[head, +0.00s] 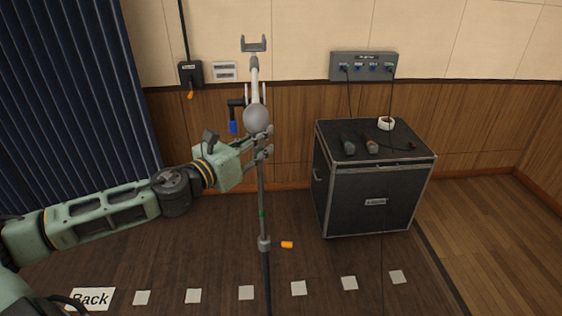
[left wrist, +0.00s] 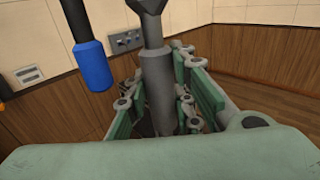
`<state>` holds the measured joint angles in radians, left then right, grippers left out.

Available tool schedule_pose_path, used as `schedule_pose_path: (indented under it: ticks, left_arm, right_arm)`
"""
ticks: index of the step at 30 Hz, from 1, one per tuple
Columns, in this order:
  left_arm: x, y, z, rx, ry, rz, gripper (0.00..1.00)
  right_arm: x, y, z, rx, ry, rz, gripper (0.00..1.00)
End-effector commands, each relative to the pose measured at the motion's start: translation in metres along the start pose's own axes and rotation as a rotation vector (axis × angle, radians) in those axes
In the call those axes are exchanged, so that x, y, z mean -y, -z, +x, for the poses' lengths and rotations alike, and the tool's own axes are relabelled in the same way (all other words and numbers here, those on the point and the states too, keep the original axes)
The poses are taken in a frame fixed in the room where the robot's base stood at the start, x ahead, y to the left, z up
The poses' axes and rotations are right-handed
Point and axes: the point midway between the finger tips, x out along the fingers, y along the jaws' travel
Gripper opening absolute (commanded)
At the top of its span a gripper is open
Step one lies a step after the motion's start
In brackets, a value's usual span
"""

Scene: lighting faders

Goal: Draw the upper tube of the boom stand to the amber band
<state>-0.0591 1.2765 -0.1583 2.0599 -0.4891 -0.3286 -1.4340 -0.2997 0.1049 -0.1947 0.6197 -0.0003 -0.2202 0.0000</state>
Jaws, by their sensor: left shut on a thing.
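The boom stand stands upright in the middle of the head view. Its thin grey upper tube (head: 261,185) rises from a collar (head: 265,243) with an orange knob (head: 287,244) on the dark lower tube (head: 266,280). A small green band (head: 263,213) shows on the upper tube; I see no amber band. A grey ball-shaped joint (head: 256,117) sits at its top. My left gripper (head: 264,143) is shut on the upper tube just below this joint. In the left wrist view the dark tube (left wrist: 159,85) stands between the fingers. My right gripper is out of view.
A blue-ended handle (head: 233,127) juts left of the joint, close above my gripper. Pale floor squares (head: 246,293) lie in front. A dark curtain (head: 70,90) hangs left.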

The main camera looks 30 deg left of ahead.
Motion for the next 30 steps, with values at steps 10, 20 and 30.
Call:
schedule_pose_path:
  ticks: [10, 20, 30]
  left_arm:
    - [-0.008, -0.048, -0.002, 0.015, 0.010, 0.004, 0.00]
    - [-0.010, -0.049, -0.002, 0.017, 0.005, 0.004, 0.00]
    - [-0.011, -0.045, -0.003, 0.010, 0.004, 0.002, 0.42]
  right_arm:
    - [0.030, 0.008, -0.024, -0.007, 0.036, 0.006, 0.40]
    - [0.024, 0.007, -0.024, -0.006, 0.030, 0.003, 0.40]
    - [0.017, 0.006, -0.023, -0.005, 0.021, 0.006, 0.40]
